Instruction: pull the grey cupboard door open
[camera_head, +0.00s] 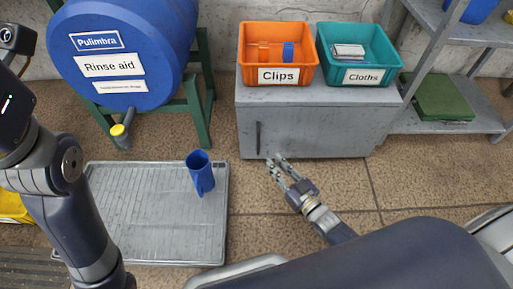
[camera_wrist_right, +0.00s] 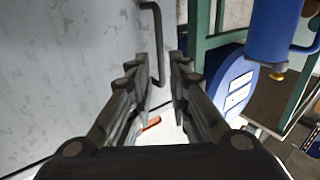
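The grey cupboard (camera_head: 330,128) stands against the wall. Its front door looks shut, with a dark upright bar handle (camera_head: 258,138) near the left edge. My right gripper (camera_head: 275,160) is open and empty, in front of the door's lower edge, a little right of and below the handle in the head view. In the right wrist view the handle (camera_wrist_right: 158,45) shows in the gap between the two fingers (camera_wrist_right: 158,72); I cannot tell whether they reach around it. My left arm is at the left of the head view, its gripper out of sight.
An orange Clips bin (camera_head: 252,78) and a teal Cloths bin (camera_head: 340,76) stand on the cupboard. A blue barrel (camera_head: 150,50) on a green stand is at left. A blue jug (camera_head: 200,172) stands on a grey tray (camera_head: 140,225). Floor right of my gripper is clear.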

